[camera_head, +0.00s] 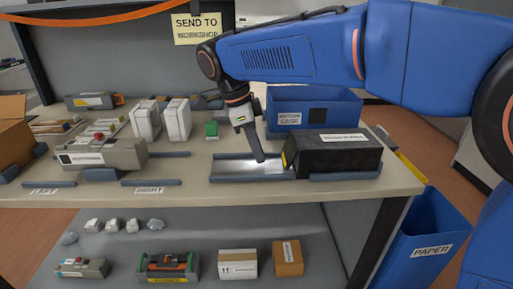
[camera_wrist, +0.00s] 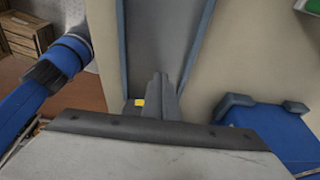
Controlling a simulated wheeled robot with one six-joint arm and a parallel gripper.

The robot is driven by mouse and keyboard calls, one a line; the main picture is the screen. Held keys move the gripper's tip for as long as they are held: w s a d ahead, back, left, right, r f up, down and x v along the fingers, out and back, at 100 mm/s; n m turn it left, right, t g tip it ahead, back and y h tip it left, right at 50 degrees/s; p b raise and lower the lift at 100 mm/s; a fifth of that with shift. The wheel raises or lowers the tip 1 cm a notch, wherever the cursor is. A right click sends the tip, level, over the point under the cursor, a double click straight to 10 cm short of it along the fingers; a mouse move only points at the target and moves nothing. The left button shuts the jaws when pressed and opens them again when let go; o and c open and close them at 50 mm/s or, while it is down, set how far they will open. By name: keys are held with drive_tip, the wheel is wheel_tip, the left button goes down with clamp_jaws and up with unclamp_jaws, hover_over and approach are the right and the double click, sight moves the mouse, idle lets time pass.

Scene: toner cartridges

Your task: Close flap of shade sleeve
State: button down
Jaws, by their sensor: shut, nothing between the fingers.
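The shade sleeve (camera_head: 335,155) is a long black box with a white label on top, lying at the right of the bench. Its left end has a yellow mark (camera_head: 284,159); a small yellow patch (camera_wrist: 139,102) also shows beside the fingers in the wrist view. I cannot clearly make out the flap or how far it stands open. My gripper (camera_head: 260,159) points down just left of the sleeve's left end, shut and empty. In the wrist view my gripper (camera_wrist: 160,77) shows its fingers together over the grey channel. Whether they touch the sleeve is unclear.
A grey channel (camera_head: 230,158) with blue-grey rails (camera_wrist: 197,55) runs left from the sleeve. A blue return case bin (camera_head: 340,99) stands behind it. A green block (camera_head: 211,129), white boxes (camera_head: 146,119) and a grey cartridge (camera_head: 100,156) sit to the left.

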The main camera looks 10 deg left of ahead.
sight(289, 151)
drive_tip(key=shift+r, duration=0.15)
idle(0.6)
drive_tip(key=shift+r, duration=0.65)
drive_tip(key=v, duration=1.7)
drive_tip(key=s+d+f+n+t, duration=0.35)
drive_tip(key=f+n, duration=0.45)
drive_tip(key=n, duration=0.9)
drive_tip(key=shift+t, duration=0.35)
drive_tip(key=x, duration=0.9)
drive_tip(key=shift+s+f, duration=0.2)
drive_tip(key=shift+f, duration=0.05)
drive_tip(key=shift+w+d+f, duration=0.1)
drive_tip(key=shift+d+f, duration=0.05)
drive_tip(key=shift+d, duration=0.35)
drive_tip(key=shift+w+d+f, duration=0.15)
drive_tip(key=shift+d, duration=0.4)
drive_tip(key=shift+w+d+f, duration=0.1)
drive_tip(key=shift+d+f, duration=0.05)
drive_tip(key=shift+d, duration=0.2)
drive_tip(key=shift+w+d+f, duration=0.1)
drive_tip(key=shift+w+d, duration=0.05)
drive_tip(key=shift+d, duration=0.2)
drive_tip(key=shift+f, duration=0.1)
